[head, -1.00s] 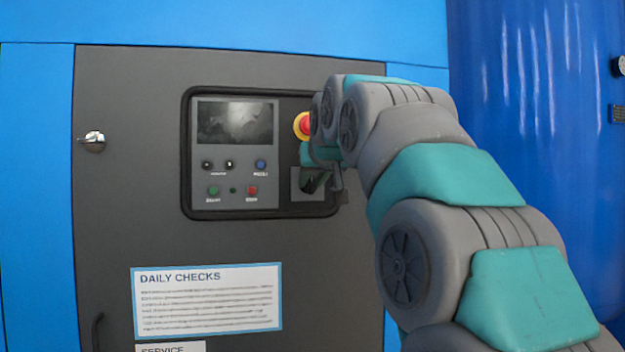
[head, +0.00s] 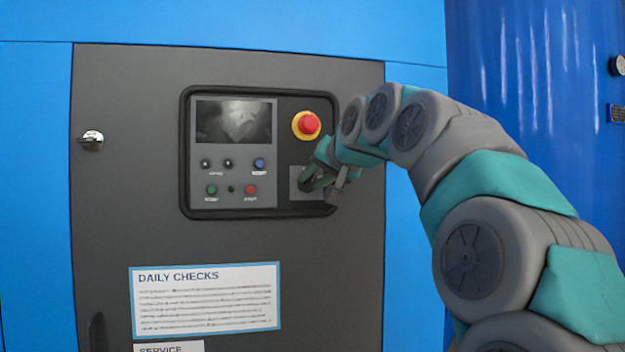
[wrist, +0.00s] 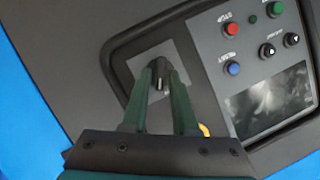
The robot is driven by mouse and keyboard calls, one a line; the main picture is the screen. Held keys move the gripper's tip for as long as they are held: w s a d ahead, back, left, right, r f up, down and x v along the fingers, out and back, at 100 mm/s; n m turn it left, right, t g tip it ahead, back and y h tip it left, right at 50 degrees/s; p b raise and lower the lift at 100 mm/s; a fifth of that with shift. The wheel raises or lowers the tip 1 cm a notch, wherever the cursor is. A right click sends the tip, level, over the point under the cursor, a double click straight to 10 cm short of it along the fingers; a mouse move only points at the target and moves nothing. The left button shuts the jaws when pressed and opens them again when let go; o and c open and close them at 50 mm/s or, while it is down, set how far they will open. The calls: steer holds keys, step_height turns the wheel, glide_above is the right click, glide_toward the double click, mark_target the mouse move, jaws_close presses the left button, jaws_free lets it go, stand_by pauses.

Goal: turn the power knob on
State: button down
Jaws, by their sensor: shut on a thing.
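The power knob (wrist: 160,76) is a small black knob on a grey square plate (wrist: 138,62), seen in the wrist view. My gripper (wrist: 164,74) is shut on it, with one green finger on each side. In the head view my gripper (head: 318,182) is at the grey plate (head: 296,184) at the lower right of the control panel. There the fingers and wrist hide the knob.
Above the plate is a red emergency stop button on a yellow ring (head: 307,124). To the left are a dark screen (head: 234,121) and several small buttons, with a green one (head: 212,190) and a red one (head: 250,190). A raised black frame (head: 186,150) surrounds the panel.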

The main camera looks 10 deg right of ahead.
steer(key=m, duration=0.1)
steer(key=m+y, duration=0.1)
steer(key=shift+d+f+m+y, duration=0.1)
steer(key=shift+d+m+y, duration=0.05)
steer(key=shift+m+y, duration=0.15)
steer(key=shift+d+f+m+t+y+p, duration=0.15)
steer(key=shift+m+t+y+p, duration=0.3)
steer(key=shift+m, duration=0.7)
steer(key=shift+a+f+m+t+y+p, duration=0.1)
steer(key=shift+m+t+y+p, duration=0.35)
steer(key=shift+m, duration=0.65)
steer(key=shift+d+f+m+t+y+p, duration=0.15)
steer(key=shift+m+t+y+p, duration=0.25)
steer(key=shift+m, duration=0.75)
steer(key=c, duration=0.9)
jaws_free()
steer(key=shift+s, duration=0.1)
